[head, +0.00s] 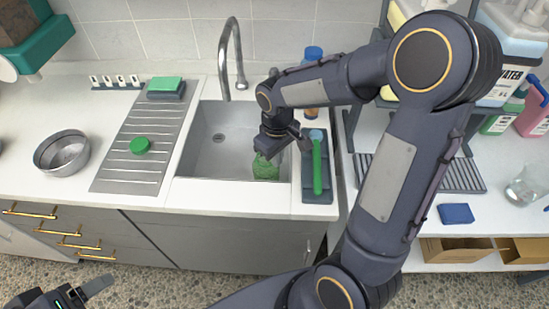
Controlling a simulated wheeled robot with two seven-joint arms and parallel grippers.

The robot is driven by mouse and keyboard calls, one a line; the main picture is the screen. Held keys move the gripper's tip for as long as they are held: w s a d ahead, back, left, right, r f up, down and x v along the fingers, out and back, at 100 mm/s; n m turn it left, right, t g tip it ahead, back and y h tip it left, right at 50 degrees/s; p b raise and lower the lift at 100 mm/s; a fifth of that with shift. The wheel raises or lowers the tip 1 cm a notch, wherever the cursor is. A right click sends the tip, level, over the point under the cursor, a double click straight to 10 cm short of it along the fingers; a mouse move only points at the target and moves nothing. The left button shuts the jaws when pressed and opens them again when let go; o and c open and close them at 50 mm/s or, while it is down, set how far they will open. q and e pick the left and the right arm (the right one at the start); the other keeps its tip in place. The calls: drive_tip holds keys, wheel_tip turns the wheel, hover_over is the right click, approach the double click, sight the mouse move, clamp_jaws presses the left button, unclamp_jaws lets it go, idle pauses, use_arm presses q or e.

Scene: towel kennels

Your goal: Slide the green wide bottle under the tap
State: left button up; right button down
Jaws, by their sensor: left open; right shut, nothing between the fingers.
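The green wide bottle (266,170) is inside the sink (205,150), near its front right corner. The tap (233,45) stands behind the sink and its curved spout ends over the back part of the basin, left of and behind the bottle. My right gripper (267,153) is shut and empty, right at the top of the bottle. It hides part of the bottle, and I cannot tell whether they touch. My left gripper (98,288) is open at the bottom left, in front of the counter and far from the bottle.
A drainboard (115,175) left of the sink holds a green round disc (140,145) and a sponge (166,84). A metal bowl (62,152) stands further left. A tray with a green-handled brush (317,165) lies right of the sink. A blue-capped bottle (313,54) stands behind.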

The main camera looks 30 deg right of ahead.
sight(277, 176)
wheel_tip(277, 176, down, 8)
drive_tip(key=shift+f, duration=0.2)
idle(0.3)
